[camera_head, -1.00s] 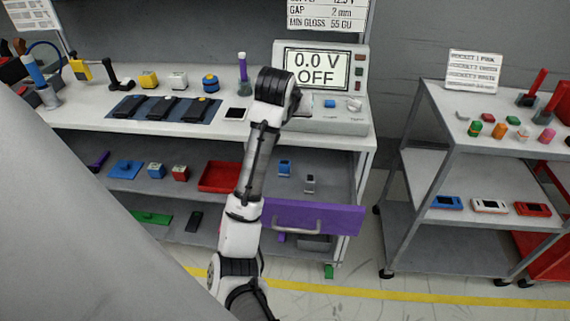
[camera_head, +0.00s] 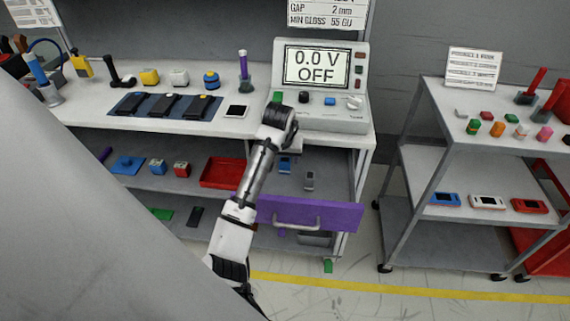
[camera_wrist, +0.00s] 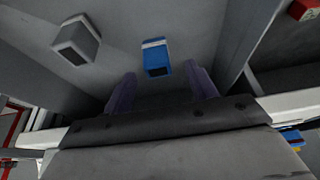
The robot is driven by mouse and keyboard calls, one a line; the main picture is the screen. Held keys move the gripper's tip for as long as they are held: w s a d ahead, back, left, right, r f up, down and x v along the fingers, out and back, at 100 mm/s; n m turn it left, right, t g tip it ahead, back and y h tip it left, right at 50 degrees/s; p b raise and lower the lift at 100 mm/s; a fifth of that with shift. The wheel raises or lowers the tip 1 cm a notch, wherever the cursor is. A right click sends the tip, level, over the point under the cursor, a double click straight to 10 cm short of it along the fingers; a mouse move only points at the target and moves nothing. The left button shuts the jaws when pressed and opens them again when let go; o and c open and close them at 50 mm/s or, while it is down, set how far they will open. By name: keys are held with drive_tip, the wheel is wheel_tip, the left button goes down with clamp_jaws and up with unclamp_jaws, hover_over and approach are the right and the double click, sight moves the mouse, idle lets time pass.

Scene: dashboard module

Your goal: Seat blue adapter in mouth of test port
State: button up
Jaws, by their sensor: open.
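The blue adapter (camera_head: 285,165) lies in the open purple-fronted drawer. In the wrist view the blue adapter (camera_wrist: 156,60), with a pale band and a dark end face, sits just beyond my gripper (camera_wrist: 161,88). My gripper's two purple fingers are apart, with nothing held between them. The adapter lines up roughly with the gap between the fingertips; I cannot tell the height between them. I cannot make out the test port for certain; the grey tester (camera_head: 322,85) on the bench has several small fittings on its front.
A grey block (camera_wrist: 77,40) lies left of the adapter in the drawer. The drawer wall (camera_wrist: 250,40) rises close on the right. The purple drawer front (camera_head: 312,214) sticks out from the bench. A red tray (camera_head: 222,172) is on the shelf to the left.

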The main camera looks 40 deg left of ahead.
sight(285, 160)
drive_tip(key=shift+p+x, duration=0.45)
drive_tip(key=shift+x, duration=1.5)
drive_tip(key=shift+w+d, duration=0.1)
drive_tip(key=shift+d, duration=0.05)
drive_tip(key=c, duration=1.1)
drive_tip(key=shift+o, duration=0.2)
